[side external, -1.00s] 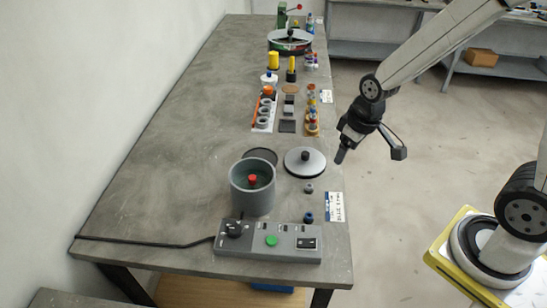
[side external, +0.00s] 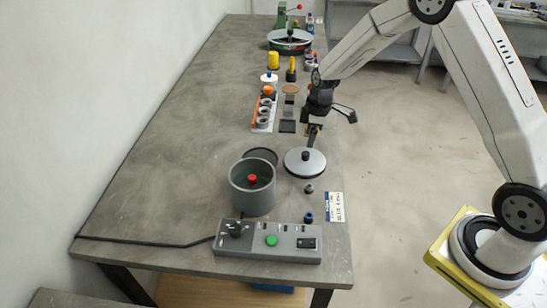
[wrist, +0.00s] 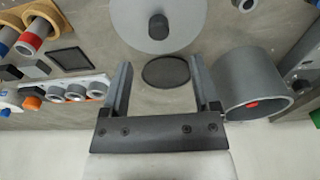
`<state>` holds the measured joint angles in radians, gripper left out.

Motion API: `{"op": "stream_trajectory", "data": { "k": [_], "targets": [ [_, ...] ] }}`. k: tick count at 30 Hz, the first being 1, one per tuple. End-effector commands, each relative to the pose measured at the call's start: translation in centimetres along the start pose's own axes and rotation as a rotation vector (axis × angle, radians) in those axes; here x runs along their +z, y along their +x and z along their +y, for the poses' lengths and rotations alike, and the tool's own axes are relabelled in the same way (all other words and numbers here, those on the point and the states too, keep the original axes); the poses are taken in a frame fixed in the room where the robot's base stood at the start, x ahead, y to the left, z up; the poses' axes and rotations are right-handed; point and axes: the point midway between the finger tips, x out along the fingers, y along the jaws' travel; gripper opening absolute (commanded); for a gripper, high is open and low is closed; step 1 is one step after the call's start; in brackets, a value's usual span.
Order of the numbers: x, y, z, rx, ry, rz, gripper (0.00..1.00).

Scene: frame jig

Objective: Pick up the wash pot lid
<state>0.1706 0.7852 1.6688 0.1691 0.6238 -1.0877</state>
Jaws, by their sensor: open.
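The wash pot lid (side external: 305,164) is a light grey disc with a black knob, lying on the table to the right of the grey pot. In the wrist view the lid (wrist: 185,28) is at the top, cut off by the frame edge, with its dark knob near its middle. My gripper (side external: 313,140) is above the table on the far side of the lid, apart from it. In the wrist view my gripper (wrist: 160,80) is open with nothing between its fingers. The grey wash pot (side external: 252,190) stands open with a red knob inside; it also shows in the wrist view (wrist: 252,82).
A dark round mat (side external: 262,156) lies behind the pot. A control box (side external: 268,241) stands at the near table end. A small grey part (side external: 309,188) and a blue one (side external: 308,217) sit near the right edge. The left of the table is clear.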

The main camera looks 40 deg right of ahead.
Motion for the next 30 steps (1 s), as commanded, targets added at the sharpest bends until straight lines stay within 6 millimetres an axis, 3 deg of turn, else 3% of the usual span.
{"op": "stream_trajectory", "data": {
  "k": [30],
  "targets": [
    [0.0,4.2,0.1,-0.002,-0.003,-0.002,0.79]
  ]
}}
